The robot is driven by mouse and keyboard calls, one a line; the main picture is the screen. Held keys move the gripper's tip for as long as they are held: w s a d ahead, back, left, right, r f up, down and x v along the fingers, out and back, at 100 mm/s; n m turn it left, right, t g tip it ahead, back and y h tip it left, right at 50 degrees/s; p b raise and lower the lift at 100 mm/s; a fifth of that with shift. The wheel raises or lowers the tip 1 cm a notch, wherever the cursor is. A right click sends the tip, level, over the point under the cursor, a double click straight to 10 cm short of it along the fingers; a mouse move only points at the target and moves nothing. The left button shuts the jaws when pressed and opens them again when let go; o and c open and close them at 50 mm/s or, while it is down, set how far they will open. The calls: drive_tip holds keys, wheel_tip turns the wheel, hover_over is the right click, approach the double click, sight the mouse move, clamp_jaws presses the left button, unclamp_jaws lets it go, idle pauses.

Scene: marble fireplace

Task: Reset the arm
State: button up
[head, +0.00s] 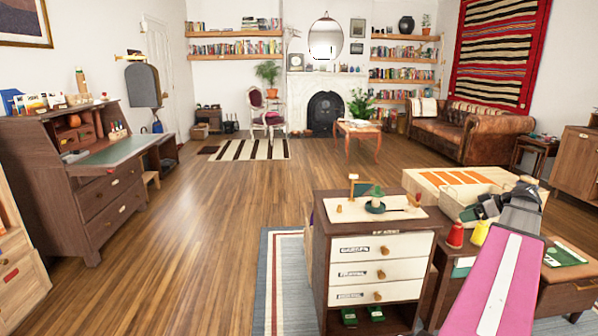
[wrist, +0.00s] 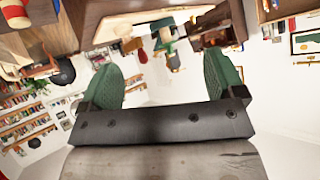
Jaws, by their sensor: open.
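My arm, with its pink link, reaches in from the lower right of the head view. My gripper (head: 468,213) is at its far end, over the cream-topped table with orange stripes (head: 455,182). In the wrist view my gripper (wrist: 163,70) shows two green finger pads set wide apart, with nothing held between them. The wrist picture is turned over, with shelves and furniture hanging from its top. From the head view I cannot tell the exact height of the gripper above the table.
A small drawer cabinet (head: 380,245) with a green cone and small items on top stands left of my arm. A red bottle (head: 455,235) and a yellow one (head: 479,232) stand close to the arm. A desk (head: 110,190) is at left. The middle floor is clear.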

drive_tip(key=w+a+f+m+g+h, duration=0.1)
drive_tip(key=a+f+m+g+h, duration=0.1)
drive_tip(key=a+f, duration=0.7)
drive_tip(key=a+f+m+g+h, duration=0.1)
drive_tip(key=a+f+m+g, duration=0.15)
drive_tip(key=a+f, duration=0.7)
drive_tip(key=s+a+f+m+g+h, duration=0.1)
drive_tip(key=s+a+f+m+h, duration=0.1)
drive_tip(key=a, duration=0.8)
drive_tip(key=s+a+f+m+g+h, duration=0.1)
drive_tip(key=s+a+f+h, duration=0.2)
drive_tip(key=a, duration=0.7)
wheel_tip(320, 180, down, 4)
drive_tip(key=s, duration=0.2)
drive_tip(key=shift+s+r+m+h, duration=0.15)
drive_tip(key=shift+s+m+h, duration=0.15)
drive_tip(key=shift+m+h, duration=0.1)
